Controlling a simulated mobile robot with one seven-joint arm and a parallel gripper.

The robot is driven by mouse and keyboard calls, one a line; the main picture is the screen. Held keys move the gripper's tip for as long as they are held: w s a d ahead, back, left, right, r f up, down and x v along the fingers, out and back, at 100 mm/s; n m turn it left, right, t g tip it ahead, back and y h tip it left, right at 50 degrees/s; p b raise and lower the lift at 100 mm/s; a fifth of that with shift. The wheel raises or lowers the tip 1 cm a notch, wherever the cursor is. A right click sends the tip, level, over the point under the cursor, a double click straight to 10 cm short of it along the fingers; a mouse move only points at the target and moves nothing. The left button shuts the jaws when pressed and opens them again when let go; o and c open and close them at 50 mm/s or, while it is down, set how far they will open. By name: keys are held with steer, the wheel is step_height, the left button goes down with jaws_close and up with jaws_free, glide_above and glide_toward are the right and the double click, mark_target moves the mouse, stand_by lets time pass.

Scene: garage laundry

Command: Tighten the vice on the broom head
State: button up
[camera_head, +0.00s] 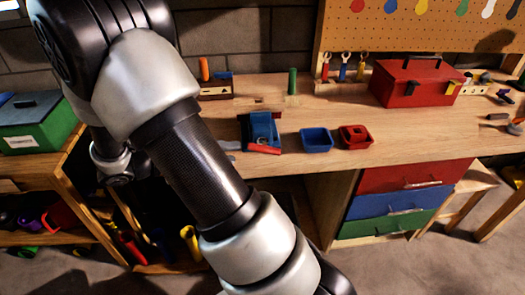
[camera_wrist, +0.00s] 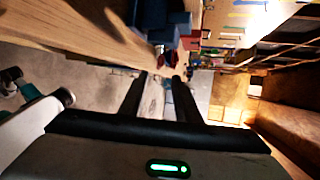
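A blue vice (camera_head: 262,128) stands at the front edge of the wooden workbench, with a red handle (camera_head: 263,149) across its front. I cannot make out a broom head in its jaws. In the wrist view, my gripper (camera_wrist: 159,77) has its two dark fingers apart with a gap between them. Nothing is clearly held in the gap. Blue shapes (camera_wrist: 150,15) lie beyond the fingertips beside the bench edge; I cannot tell whether they are the vice. In the head view my gripper is out of sight, and my arm crosses the left and middle.
Right of the vice on the workbench (camera_head: 330,168) are a blue bin (camera_head: 317,140), a red bin (camera_head: 355,137) and a red toolbox (camera_head: 412,84). A green peg (camera_head: 292,81) stands behind. Coloured drawers (camera_head: 400,203) sit below. A green box (camera_head: 36,124) rests at left.

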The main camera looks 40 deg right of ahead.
mark_target(256, 151)
steer(key=b+x, duration=0.1)
steer(key=x, duration=1.1)
steer(key=shift+r+b, duration=0.1)
steer(key=shift+b, duration=0.2)
steer(key=shift+c, duration=0.2)
jaws_close()
